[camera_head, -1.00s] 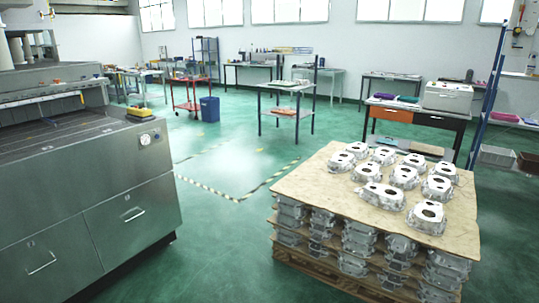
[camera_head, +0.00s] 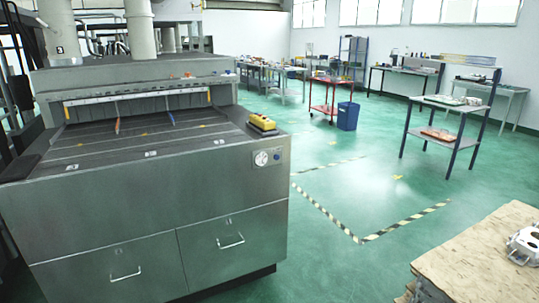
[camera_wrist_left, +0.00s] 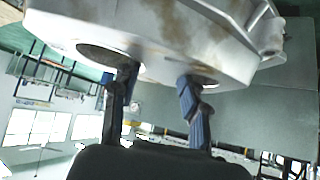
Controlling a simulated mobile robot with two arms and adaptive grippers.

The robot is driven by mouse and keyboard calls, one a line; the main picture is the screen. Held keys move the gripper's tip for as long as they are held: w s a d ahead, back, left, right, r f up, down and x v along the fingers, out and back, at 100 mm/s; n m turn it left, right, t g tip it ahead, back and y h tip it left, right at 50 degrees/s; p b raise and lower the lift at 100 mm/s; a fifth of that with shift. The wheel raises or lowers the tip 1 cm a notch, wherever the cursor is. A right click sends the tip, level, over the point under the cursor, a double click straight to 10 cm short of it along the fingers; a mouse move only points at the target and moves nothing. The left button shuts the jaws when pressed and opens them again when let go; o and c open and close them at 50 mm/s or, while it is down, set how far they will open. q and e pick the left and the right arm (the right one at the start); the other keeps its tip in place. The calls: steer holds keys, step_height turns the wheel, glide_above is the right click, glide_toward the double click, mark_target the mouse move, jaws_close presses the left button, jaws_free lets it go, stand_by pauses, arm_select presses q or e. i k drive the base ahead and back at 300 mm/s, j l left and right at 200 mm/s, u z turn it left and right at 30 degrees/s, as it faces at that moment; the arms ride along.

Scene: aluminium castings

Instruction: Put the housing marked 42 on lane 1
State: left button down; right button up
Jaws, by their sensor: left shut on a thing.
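My left gripper (camera_wrist_left: 155,85) is shut on a pale grey aluminium housing (camera_wrist_left: 150,35), which fills the top of the left wrist view. Its two dark fingers reach up to the casting's underside, at two dark openings. No mark 42 can be read on it. The head view shows neither gripper nor the held housing. The grey machine (camera_head: 150,215) stands at left in the head view. Its dark lane bed (camera_head: 130,140) is split by thin lines and runs into a wide opening. Small white lane plates (camera_head: 151,154) sit along the front edge, their numbers too small to read. The lanes look empty.
A board-topped stack (camera_head: 480,250) with one housing (camera_head: 524,245) showing is at lower right. Striped floor tape (camera_head: 405,222) marks open green floor between them.

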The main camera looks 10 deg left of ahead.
mark_target(204, 124)
steer(key=i+j, duration=0.1)
steer(key=i, duration=0.35)
steer(key=i+j, duration=0.15)
steer(key=i, duration=0.25)
steer(key=i+j+z, duration=0.1)
steer(key=i, duration=0.35)
steer(key=i+j, duration=0.15)
steer(key=i, duration=0.3)
